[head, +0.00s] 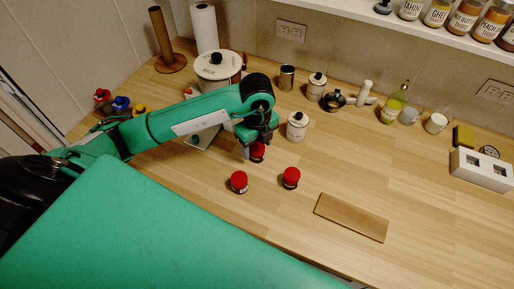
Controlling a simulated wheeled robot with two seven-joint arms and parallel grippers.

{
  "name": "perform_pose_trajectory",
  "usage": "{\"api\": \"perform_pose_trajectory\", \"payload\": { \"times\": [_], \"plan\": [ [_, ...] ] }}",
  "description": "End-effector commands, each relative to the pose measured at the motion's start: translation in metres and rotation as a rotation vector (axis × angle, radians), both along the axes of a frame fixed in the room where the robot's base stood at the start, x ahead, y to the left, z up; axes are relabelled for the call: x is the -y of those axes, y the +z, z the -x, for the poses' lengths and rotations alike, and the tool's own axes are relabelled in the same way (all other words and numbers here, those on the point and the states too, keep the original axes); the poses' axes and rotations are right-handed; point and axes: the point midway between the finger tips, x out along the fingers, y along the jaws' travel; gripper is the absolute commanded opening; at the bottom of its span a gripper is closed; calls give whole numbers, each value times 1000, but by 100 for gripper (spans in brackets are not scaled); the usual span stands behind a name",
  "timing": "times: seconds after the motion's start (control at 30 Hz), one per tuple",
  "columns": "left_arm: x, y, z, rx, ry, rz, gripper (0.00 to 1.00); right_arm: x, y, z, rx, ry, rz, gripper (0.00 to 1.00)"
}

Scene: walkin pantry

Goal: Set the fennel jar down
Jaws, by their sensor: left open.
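My left gripper (257,150) points down at the wooden counter (420,190), with its jaws open. A small jar with a red lid (258,153) stands between or just behind its fingers, partly hidden by them. Two more red-lidded jars stand in front of it, one at the front left (239,181) and one at the front right (290,177). The labels are too small to read, so I cannot tell which one is the fennel jar. My right gripper is not in view.
A white lidded canister (297,126) stands close to the right of my gripper. A flat wooden board (351,217) lies at the front right. Mugs, a white box (481,171) and other jars line the back. The counter around the board is clear.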

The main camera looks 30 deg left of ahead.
Motion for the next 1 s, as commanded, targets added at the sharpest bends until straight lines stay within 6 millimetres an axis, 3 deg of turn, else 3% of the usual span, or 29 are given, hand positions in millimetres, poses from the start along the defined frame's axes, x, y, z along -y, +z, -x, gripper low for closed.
{"api": "perform_pose_trajectory", "payload": {
  "times": [0.23,0.4,0.63,1.0],
  "plan": [
    [0,58,-1,9,-2,0,62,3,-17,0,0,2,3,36],
    [0,84,-1,5,0,-2,62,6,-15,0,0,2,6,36],
    [0,100,0,3,1,-1,62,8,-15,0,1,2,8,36],
    [0,102,0,0,0,-1,62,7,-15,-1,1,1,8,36]
  ]
}}
